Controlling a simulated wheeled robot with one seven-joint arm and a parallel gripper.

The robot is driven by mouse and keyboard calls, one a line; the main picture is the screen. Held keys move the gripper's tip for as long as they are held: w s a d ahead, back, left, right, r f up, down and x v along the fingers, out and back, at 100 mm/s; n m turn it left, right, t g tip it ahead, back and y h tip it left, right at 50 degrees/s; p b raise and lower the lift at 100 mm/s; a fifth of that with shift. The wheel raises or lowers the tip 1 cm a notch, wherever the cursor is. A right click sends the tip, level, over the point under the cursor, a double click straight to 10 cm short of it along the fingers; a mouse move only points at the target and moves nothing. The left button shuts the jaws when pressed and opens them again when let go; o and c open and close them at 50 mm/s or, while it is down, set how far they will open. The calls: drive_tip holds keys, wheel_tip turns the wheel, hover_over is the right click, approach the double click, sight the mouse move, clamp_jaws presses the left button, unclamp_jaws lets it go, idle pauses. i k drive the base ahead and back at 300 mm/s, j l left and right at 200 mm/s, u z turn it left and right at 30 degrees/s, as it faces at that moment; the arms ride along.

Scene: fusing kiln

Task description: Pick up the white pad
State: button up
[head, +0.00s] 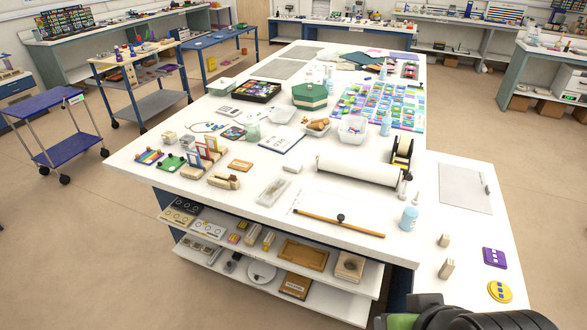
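A small white block-like pad (292,166) lies flat on the white worktable (240,213), left of the large white paper roll (357,169). It looks like the white pad, but it is small here and I cannot be sure. Nothing covers it. A dark part of my arm shows at the bottom right edge, far from the pad. My gripper's fingertips are not in view.
A clear plastic box (274,190) and a wooden rod (338,223) lie nearer the table's front edge. A blue notebook (281,139) lies behind the pad. A lower white side table at right holds a grey sheet (464,189) and a purple tile (494,257).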

sight(292, 166)
drive_tip(key=i+j+u, duration=0.45)
drive_tip(key=i+j, duration=0.15)
drive_tip(key=i, duration=0.3)
drive_tip(key=i+j+u, duration=0.25)
drive_tip(key=i, duration=0.25)
drive_tip(key=i+u, duration=0.2)
drive_tip(key=i, duration=0.25)
